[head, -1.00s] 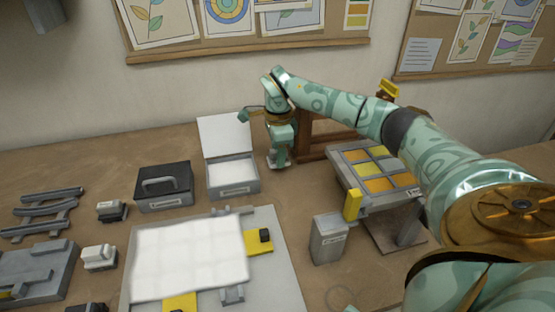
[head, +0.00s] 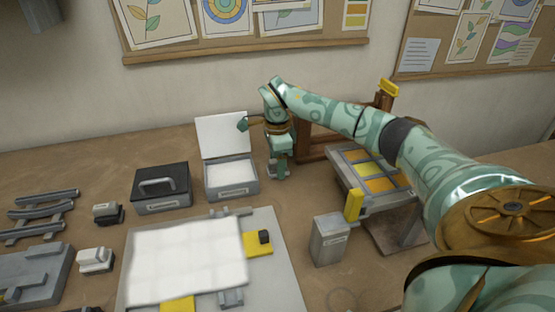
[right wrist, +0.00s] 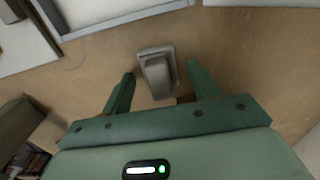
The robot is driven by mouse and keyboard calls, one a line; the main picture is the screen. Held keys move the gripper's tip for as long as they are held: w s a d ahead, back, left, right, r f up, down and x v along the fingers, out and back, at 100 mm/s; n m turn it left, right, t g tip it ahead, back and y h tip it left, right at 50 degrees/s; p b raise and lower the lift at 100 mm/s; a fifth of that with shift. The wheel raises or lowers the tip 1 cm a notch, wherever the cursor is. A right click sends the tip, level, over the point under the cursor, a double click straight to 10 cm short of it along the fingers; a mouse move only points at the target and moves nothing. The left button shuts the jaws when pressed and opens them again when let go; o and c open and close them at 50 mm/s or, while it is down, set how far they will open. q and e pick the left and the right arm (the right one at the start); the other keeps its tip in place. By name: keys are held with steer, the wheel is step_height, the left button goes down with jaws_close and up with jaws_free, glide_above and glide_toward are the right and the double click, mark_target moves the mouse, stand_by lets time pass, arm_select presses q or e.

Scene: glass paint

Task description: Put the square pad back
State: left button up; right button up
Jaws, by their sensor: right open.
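My right gripper (head: 279,173) points down at the table, just right of the open box. In the right wrist view its open fingers (right wrist: 160,72) stand on either side of a small grey block with a raised grip (right wrist: 157,72). A gap shows on each side of the block. I cannot tell for sure that this block is the square pad. In the head view the gripper mostly hides it. Two similar small blocks stand at the left, one dark-based (head: 108,213) and one pale (head: 96,260). My left gripper is not in view.
The open box (head: 232,188) with a raised white lid stands left of the gripper. A dark case (head: 163,188) is beside it. A wooden stand (head: 318,150) and a tilted palette (head: 345,180) are at the right. A grey container (head: 330,242) stands in front.

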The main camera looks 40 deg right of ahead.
step_height(320, 180, up, 12)
steer(key=p, duration=0.3)
steer(key=shift+f+p, duration=0.15)
steer(key=shift+p, duration=0.15)
stand_by(0.8)
